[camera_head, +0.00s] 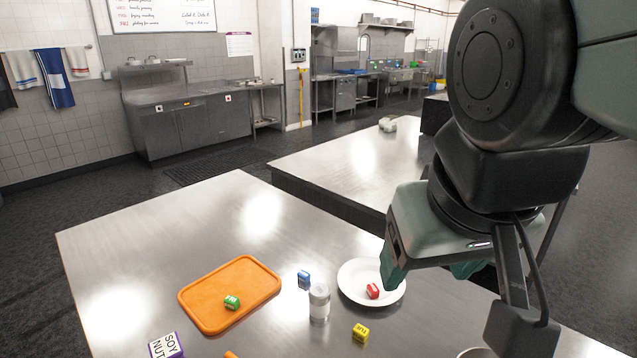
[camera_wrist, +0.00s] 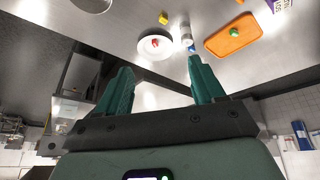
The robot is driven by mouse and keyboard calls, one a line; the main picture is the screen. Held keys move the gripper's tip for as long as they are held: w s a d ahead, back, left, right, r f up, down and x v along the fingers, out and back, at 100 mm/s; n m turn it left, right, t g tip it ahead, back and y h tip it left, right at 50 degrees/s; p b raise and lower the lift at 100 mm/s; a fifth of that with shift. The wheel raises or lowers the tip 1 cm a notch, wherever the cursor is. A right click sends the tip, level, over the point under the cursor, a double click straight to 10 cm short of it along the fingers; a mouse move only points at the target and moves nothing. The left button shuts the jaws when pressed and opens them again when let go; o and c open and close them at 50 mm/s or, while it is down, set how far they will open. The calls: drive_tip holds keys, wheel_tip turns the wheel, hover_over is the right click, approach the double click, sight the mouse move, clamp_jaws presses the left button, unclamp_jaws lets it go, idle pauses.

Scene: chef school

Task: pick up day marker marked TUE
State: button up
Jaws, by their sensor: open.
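Several small lettered blocks, which look like day markers, are on the steel table; their lettering is too small to read surely. A yellow block (camera_head: 360,332) lies at the front, also in the wrist view (camera_wrist: 163,18). A red block (camera_head: 373,291) sits on a white plate (camera_head: 356,269). A blue block (camera_head: 304,277) stands left of the plate. A green block (camera_head: 232,302) sits on an orange board (camera_head: 262,273). I cannot tell which is TUE. My gripper (camera_wrist: 160,66) is open and empty, above the table at the right, apart from all the blocks.
A glass shaker (camera_head: 319,303) stands between the board and the plate, close to the blue block. A box lettered SOY NUT (camera_head: 166,346) is at the front left. A second steel table (camera_head: 345,160) stands behind. The table's left part is clear.

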drive_tip(key=w+f+n+g+h, duration=0.3)
drive_tip(key=w+f+n+h, duration=0.85)
drive_tip(key=f, duration=0.75)
drive_tip(key=n+t+y, duration=0.3)
drive_tip(key=n+t, duration=0.5)
drive_tip(key=n, duration=0.7)
approach(358, 333)
drive_tip(key=shift+s, duration=0.35)
drive_tip(key=shift+w+d+f+n, duration=0.15)
drive_tip(key=shift+f+n, duration=0.2)
drive_tip(key=shift+f, duration=0.05)
drive_tip(key=x, duration=0.4)
drive_tip(key=shift+w+d+f, duration=0.1)
drive_tip(key=shift+w+d, duration=0.1)
drive_tip(key=shift+w, duration=0.05)
drive_tip(key=x, duration=0.5)
drive_tip(key=shift+w+d, duration=0.1)
drive_tip(key=shift+w, duration=0.3)
drive_tip(key=c, duration=1)
drive_tip(key=shift+r, duration=0.2)
drive_tip(key=shift+c, duration=0.2)
